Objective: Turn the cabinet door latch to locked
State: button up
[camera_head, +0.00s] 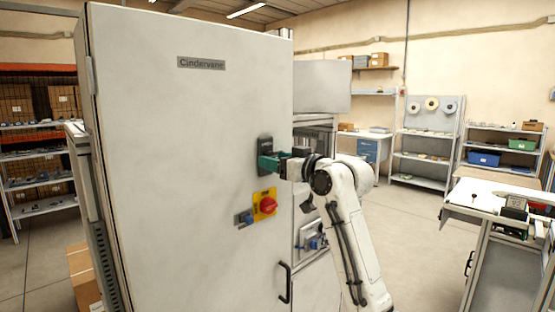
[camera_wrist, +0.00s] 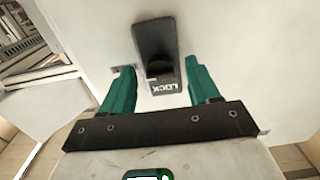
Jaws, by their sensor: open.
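The white cabinet door (camera_head: 190,130) fills the left half of the head view, with a "Cindervane" nameplate near its top. The dark latch plate (camera_head: 264,144) sits near the door's right edge, partly hidden by my gripper (camera_head: 270,162). In the wrist view, the latch plate (camera_wrist: 155,35) has a dark recess and a pale label reading "LOCK", seen upside down. My gripper (camera_wrist: 160,66) is open, its two teal fingers on either side of the lower end of the plate. Nothing is held between them. I cannot tell which way the latch is turned or whether the fingers touch it.
A red rotary switch (camera_head: 267,205) on a yellow plate and a small blue-and-grey fitting (camera_head: 243,219) sit below the latch. A black pull handle (camera_head: 284,283) is lower on the door. A workbench (camera_head: 500,198) stands at the right, with open floor between.

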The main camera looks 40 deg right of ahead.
jog(key=shift+c, duration=0.2)
jog(key=c, duration=1)
jog(key=shift+f+n+b, duration=0.1)
jog(key=shift+n+b, duration=0.3)
jog(key=shift+b, duration=0.05)
jog(key=shift+d+n+b, duration=0.1)
jog(key=shift+n+b, duration=5)
jog(key=shift+n, duration=3.4)
